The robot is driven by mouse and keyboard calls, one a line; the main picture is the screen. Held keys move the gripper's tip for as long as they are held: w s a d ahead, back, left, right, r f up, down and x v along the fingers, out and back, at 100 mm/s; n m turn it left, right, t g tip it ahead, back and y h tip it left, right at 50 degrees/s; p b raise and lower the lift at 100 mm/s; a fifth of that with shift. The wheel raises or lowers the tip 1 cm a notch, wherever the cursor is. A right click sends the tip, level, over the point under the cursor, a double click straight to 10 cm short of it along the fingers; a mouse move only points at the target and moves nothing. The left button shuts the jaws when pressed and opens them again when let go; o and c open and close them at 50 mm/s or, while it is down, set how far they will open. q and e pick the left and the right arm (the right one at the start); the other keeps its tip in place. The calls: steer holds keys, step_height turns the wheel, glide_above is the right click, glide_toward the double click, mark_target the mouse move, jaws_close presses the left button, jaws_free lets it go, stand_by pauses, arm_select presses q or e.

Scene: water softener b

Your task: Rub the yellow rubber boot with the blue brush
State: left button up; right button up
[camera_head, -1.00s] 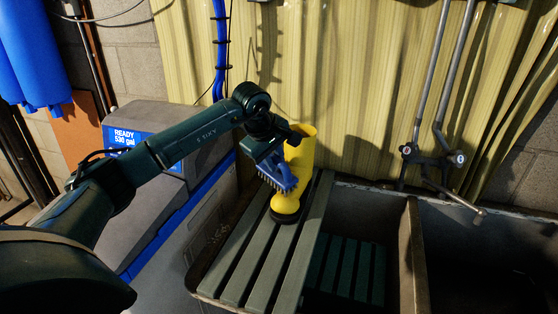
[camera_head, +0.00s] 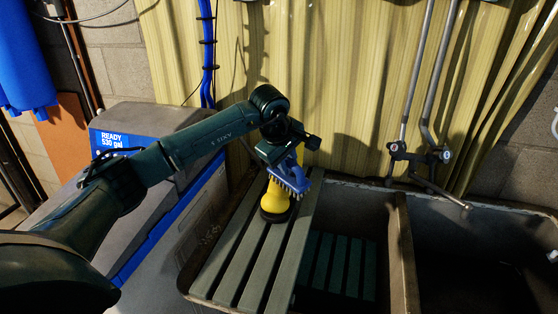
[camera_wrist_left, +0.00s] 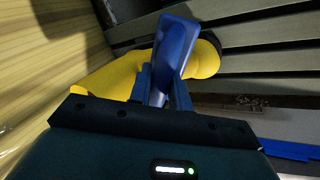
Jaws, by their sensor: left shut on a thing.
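The yellow rubber boot (camera_head: 275,197) stands on the slatted rack, its dark sole on the slats. My left gripper (camera_head: 292,163) is shut on the blue brush (camera_head: 288,177). The brush is in front of the boot and overlaps it in the head view, with its bristles pointing down and right. The gripper and brush hide much of the boot's shaft. In the left wrist view the brush (camera_wrist_left: 174,50) sits between the fingers, with the boot (camera_wrist_left: 112,76) behind it. I cannot tell whether the bristles touch the boot. My right gripper is not in view.
The slatted rack (camera_head: 238,251) lies across the left side of a dark double sink (camera_head: 402,250). Metal pipes and a tap (camera_head: 420,158) rise behind the sink. A grey water softener cabinet (camera_head: 150,122) stands at the left. Corrugated yellow sheeting (camera_head: 345,80) closes the back.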

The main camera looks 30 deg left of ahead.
arm_select(q)
steer(key=shift+d, duration=0.25)
steer(key=shift+s+a+b, duration=0.1)
steer(key=shift+s+a, duration=0.15)
steer(key=shift+a, duration=0.85)
steer(key=shift+s+a+b, duration=0.1)
steer(key=shift+s+a, duration=0.1)
steer(key=shift+a, duration=0.9)
steer(key=shift+s+a+b, duration=0.1)
steer(key=shift+s+a, duration=0.15)
steer(key=shift+a, duration=0.85)
steer(key=w+p+v, duration=0.1)
steer(key=p+v, duration=0.3)
steer(key=v, duration=0.2)
steer(key=shift+d+r, duration=0.2)
steer(key=shift+d, duration=0.05)
steer(key=p+v, duration=0.2)
steer(key=v, duration=0.1)
steer(key=shift+w+d+r, duration=0.1)
steer(key=shift+w, duration=0.15)
